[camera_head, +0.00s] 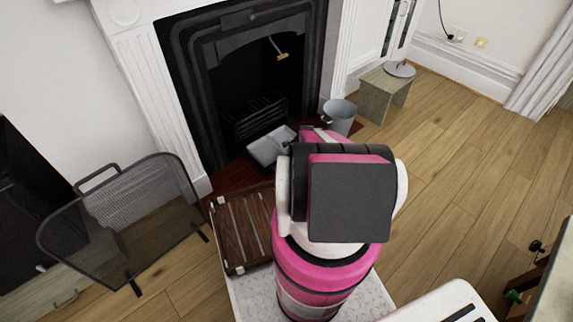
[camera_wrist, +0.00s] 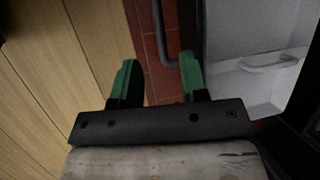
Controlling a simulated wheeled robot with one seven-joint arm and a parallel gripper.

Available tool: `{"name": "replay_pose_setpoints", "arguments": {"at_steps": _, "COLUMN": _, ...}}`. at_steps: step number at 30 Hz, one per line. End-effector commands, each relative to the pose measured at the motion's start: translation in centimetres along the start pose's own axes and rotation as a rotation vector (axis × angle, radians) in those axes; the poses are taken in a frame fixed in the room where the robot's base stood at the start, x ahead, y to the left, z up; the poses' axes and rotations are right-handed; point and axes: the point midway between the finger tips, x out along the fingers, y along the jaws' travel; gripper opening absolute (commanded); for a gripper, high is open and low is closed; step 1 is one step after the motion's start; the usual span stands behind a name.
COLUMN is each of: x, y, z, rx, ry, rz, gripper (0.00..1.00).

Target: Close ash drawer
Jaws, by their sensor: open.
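The ash drawer (camera_head: 272,147) is a light grey tray, pulled out over the red hearth in front of the dark grate. In the wrist view, the grey tray (camera_wrist: 248,90) fills the right side, with a pale loop handle on it. A dark grey curved bar (camera_wrist: 160,35) runs beside the tray, ahead of the gap between my fingers. My gripper (camera_wrist: 158,75) has green fingertips, spread apart with nothing held between them. Its right finger is close to the tray's dark edge; I cannot tell whether they touch. In the head view my arm hides most of the gripper.
A metal bucket (camera_head: 341,117) stands right of the drawer, near a small wooden stool (camera_head: 383,94) with a grey lid. A brown slatted case (camera_head: 243,230) lies in front of the hearth. A mesh fire screen (camera_head: 125,215) stands left.

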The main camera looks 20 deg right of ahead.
Motion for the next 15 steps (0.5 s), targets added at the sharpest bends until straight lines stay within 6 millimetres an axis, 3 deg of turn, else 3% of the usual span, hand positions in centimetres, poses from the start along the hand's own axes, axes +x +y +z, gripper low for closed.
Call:
{"name": "replay_pose_setpoints", "arguments": {"at_steps": 9, "x": 5.7, "y": -0.1, "z": -0.1, "rx": -0.002, "ry": 0.0, "rz": 0.001, "gripper": 0.4}}
{"name": "replay_pose_setpoints", "arguments": {"at_steps": 15, "x": 7.2, "y": 0.0, "z": -0.1, "rx": -0.001, "ry": 0.0, "rz": 0.0, "gripper": 0.4}}
